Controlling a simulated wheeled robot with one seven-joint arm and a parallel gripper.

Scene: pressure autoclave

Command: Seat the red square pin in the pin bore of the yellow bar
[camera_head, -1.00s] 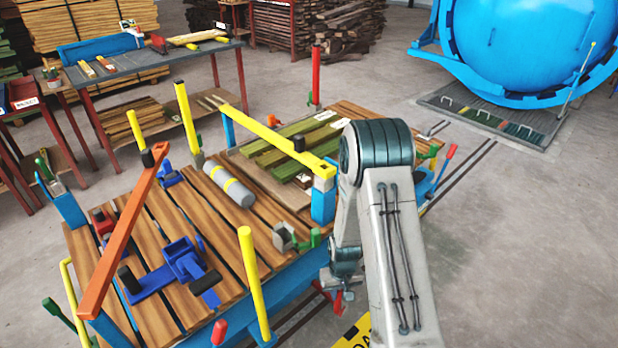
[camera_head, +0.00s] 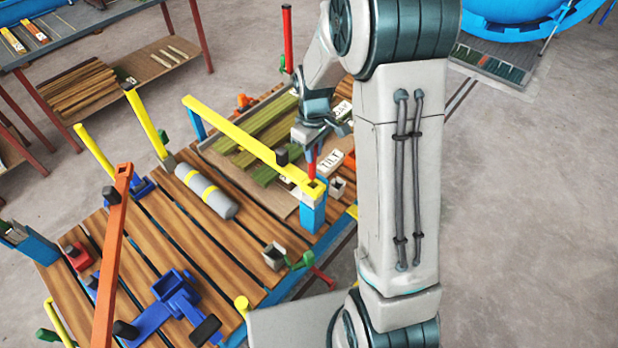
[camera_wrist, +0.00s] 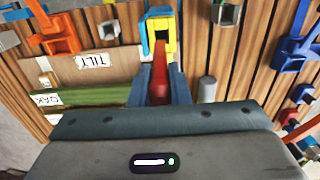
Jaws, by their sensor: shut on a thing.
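My gripper (camera_head: 312,146) is above the near right end of the yellow bar (camera_head: 240,142), shut on the red square pin (camera_head: 311,166). The pin points down, its lower tip close to the square pin bore (camera_head: 314,187) in the bar's end. The bar's end rests at a blue post (camera_head: 313,214). In the wrist view, the pin (camera_wrist: 162,78) sits between the fingers of my gripper (camera_wrist: 161,82) and reaches towards the yellow bar end (camera_wrist: 160,20) and its dark bore. I cannot tell whether the tip is inside the bore or just above it.
An orange bar (camera_head: 112,250) and a blue clamp (camera_head: 175,300) are on the left. Small grey sockets (camera_head: 274,256) stand near the post. A red upright post (camera_head: 287,40) stands behind my arm.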

